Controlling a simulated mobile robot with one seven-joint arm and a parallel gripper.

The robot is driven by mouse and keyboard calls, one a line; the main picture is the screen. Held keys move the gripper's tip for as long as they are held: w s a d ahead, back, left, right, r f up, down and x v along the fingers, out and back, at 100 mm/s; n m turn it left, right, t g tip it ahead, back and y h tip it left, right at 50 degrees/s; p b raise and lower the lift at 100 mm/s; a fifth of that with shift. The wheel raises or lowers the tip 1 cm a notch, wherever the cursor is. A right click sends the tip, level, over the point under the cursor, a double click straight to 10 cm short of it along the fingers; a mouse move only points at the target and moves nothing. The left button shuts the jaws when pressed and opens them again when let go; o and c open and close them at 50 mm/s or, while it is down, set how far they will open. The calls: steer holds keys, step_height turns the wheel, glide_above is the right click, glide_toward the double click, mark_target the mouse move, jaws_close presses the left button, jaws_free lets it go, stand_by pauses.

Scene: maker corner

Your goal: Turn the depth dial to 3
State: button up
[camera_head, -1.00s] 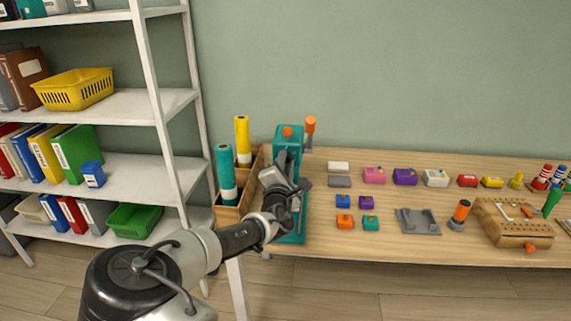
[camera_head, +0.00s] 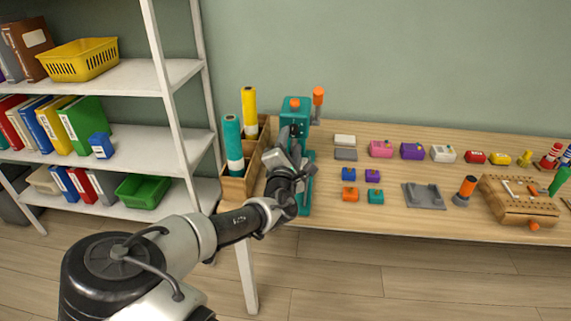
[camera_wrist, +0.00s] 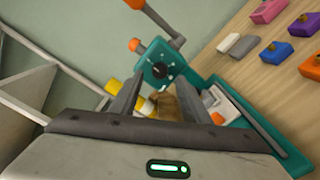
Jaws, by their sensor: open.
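The teal drill press (camera_head: 296,104) stands at the left end of the workbench. It has an orange knob on top and an orange-tipped lever at its right. In the wrist view, its dark round depth dial (camera_wrist: 159,70) sits on the teal head with pale marks around it. The numbers are too small to read. My gripper (camera_wrist: 160,80) is open and empty, with one finger on each side of the dial in the picture. I see no contact with the dial. In the head view, my gripper (camera_head: 294,148) is in front of the press and hides its middle part.
A wooden holder (camera_head: 238,186) with teal and yellow rolls stands left of the press. Several small coloured blocks, a grey tray (camera_head: 423,196) and a wooden block (camera_head: 518,208) lie to the right. A white shelf (camera_head: 140,170) is at the left. The bench front has free room.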

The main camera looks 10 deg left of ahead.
steer(key=s+p, duration=0.1)
steer(key=s, duration=1.2)
steer(key=shift+a, duration=0.2)
